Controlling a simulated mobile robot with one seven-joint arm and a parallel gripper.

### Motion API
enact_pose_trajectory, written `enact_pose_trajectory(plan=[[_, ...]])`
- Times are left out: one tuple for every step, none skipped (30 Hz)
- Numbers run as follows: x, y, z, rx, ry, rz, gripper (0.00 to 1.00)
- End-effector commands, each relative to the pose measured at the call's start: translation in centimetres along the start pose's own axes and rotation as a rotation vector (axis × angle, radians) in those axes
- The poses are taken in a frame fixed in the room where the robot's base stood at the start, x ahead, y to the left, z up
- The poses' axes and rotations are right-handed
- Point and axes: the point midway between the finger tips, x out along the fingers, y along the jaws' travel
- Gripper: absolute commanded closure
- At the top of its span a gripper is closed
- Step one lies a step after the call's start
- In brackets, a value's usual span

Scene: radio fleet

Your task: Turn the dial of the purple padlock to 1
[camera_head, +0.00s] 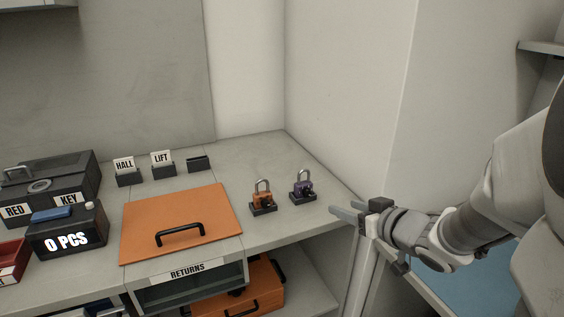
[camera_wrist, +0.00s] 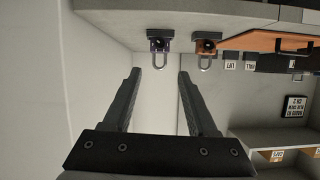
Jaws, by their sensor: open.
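The purple padlock (camera_head: 302,188) stands upright on a small dark base near the right end of the grey counter, its shackle upward. It also shows in the wrist view (camera_wrist: 159,45), upside down, ahead of the fingers and roughly between them. A dark round dial faces outward; its digits are too small to read. My gripper (camera_head: 347,211) is open and empty, to the right of the padlock and apart from it, by the counter's right edge. Both fingers also show in the wrist view (camera_wrist: 160,75).
An orange padlock (camera_head: 262,198) on its own base stands just left of the purple one. An orange panel with a black handle (camera_head: 180,225) lies farther left. HALL and LIFT card holders (camera_head: 162,166) stand behind. A wall (camera_head: 345,90) rises beyond the counter's right end.

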Motion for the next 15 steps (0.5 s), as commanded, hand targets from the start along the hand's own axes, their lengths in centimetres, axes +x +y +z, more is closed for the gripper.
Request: enact_pose_trajectory(plan=[[0.9,-0.1,0.3,-0.002,-0.001,-0.004,0.42],[1.5,-0.1,0.4,-0.002,-0.001,-0.004,0.42],[2.2,-0.1,0.5,-0.002,-0.002,-0.003,0.42],[2.9,-0.1,0.5,-0.003,-0.002,-0.004,0.42],[3.5,-0.1,0.5,-0.003,-0.001,-0.004,0.42],[4.4,-0.1,0.5,-0.003,-0.002,-0.004,0.42],[5.1,-0.1,0.5,-0.002,-0.001,-0.003,0.42],[5.8,-0.1,0.5,-0.003,-0.001,-0.004,0.42],[6.7,-0.1,0.5,-0.003,-0.001,-0.004,0.42],[7.3,-0.1,0.5,-0.003,-0.002,-0.004,0.42],[8.0,-0.1,0.5,-0.003,-0.001,-0.003,0.42],[8.8,-0.1,0.5,-0.004,-0.001,-0.004,0.42],[9.5,-0.1,0.5,-0.004,-0.002,-0.003,0.42],[10.2,-0.1,0.5,-0.003,-0.001,-0.002,0.42],[11.0,-0.1,0.4,-0.003,-0.001,-0.004,0.42]])
